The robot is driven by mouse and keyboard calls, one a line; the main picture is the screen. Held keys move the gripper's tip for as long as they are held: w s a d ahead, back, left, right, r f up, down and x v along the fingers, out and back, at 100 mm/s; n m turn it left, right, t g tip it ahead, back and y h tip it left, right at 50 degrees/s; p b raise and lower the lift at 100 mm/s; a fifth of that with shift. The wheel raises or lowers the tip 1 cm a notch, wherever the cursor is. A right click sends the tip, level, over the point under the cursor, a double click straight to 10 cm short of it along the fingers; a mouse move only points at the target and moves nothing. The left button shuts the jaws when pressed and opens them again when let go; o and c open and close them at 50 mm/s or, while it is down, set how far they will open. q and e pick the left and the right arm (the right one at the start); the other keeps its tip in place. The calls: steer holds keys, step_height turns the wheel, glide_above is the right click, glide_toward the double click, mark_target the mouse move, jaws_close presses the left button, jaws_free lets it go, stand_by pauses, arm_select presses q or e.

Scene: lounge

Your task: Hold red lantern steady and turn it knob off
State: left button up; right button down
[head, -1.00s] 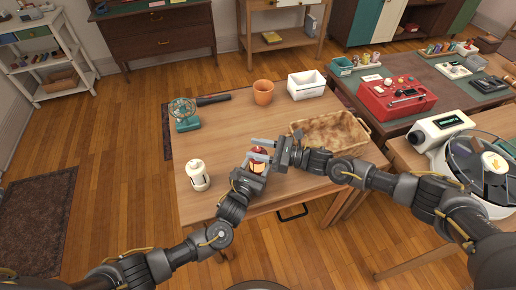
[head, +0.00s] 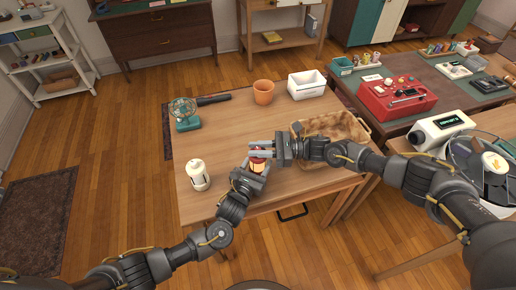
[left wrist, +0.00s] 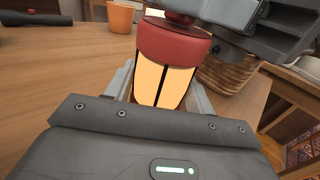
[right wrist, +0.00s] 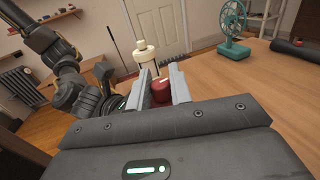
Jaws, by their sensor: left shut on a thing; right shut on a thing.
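The red lantern (head: 257,166) stands near the front middle of the wooden table. In the left wrist view its pale yellow panels (left wrist: 160,82) glow under a red cap (left wrist: 172,42). My left gripper (head: 255,176) is shut on the lantern's body from the front. A dark red knob (left wrist: 181,18) sits on top of the cap, partly hidden by my right gripper. My right gripper (head: 262,150) comes in from the right, shut on the knob at the lantern's top. The right wrist view shows the red top (right wrist: 161,90) between its fingers.
A white lantern (head: 198,175) stands to the left. A wicker basket (head: 352,130) is close behind my right gripper.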

mark_target(259, 148)
steer(key=shift+w+n+g+h, duration=0.1)
steer(key=shift+n+g+h, duration=0.25)
steer(key=shift+n+g, duration=1.05)
steer(key=shift+w+n+g+h, duration=0.1)
steer(key=shift+n+g+h, duration=0.5)
steer(key=shift+g, duration=1.3)
steer(key=shift+s+n+g, duration=0.1)
steer(key=shift+n+g, duration=0.2)
steer(key=shift+n, duration=0.1)
steer(key=shift+d, duration=0.1)
steer(key=c, duration=1.3)
jaws_free()
step_height(259, 148, up, 10)
